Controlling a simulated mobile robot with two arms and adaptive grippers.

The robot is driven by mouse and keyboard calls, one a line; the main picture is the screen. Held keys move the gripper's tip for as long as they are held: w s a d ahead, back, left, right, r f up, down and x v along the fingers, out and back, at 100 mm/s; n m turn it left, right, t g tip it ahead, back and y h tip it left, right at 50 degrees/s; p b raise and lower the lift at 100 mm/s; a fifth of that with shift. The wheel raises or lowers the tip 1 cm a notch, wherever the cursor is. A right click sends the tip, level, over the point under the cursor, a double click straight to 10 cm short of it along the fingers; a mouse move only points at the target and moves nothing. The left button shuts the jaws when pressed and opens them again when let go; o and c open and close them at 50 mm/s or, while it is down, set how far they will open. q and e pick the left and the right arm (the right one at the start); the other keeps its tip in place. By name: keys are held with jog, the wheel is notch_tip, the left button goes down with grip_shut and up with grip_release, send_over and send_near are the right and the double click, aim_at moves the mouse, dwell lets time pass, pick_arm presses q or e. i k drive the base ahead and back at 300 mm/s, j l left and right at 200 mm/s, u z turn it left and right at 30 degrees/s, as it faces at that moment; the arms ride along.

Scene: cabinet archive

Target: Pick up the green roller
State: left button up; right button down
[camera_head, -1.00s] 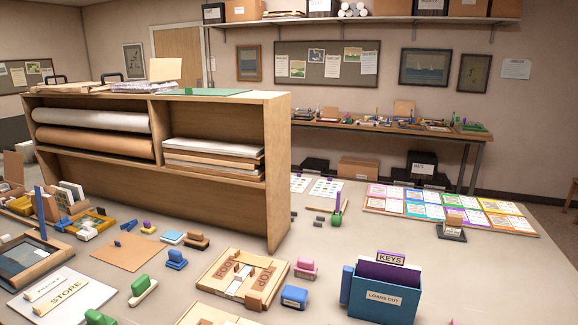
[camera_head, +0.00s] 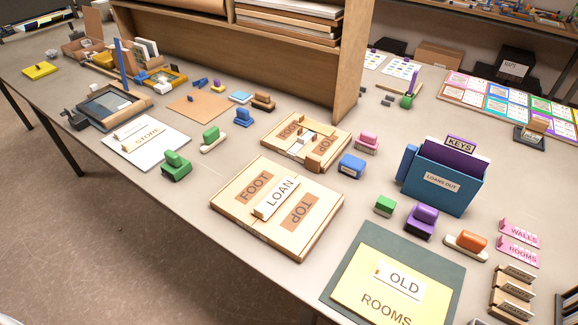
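Several green things are on the table, and I cannot tell for certain which is the green roller. A green-topped piece with a pale base (camera_head: 213,138) lies left of centre. A solid green stamp-like block (camera_head: 176,165) stands just in front of it, beside the white STORE board (camera_head: 146,143). A small green block (camera_head: 385,206) sits in front of the blue LOANS OUT box (camera_head: 442,185). A green upright piece (camera_head: 408,101) stands farther back, near the cabinet's right end. Neither of my grippers shows in this view.
A wooden cabinet (camera_head: 347,60) stands along the back of the table. A wooden LOAN board (camera_head: 238,213) and a green mat with a yellow OLD ROOMS card (camera_head: 347,287) lie at the front. Purple (camera_head: 421,222) and orange (camera_head: 466,243) pieces stand right.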

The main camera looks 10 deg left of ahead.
aim_at(175, 166)
jog(key=u, duration=1.3)
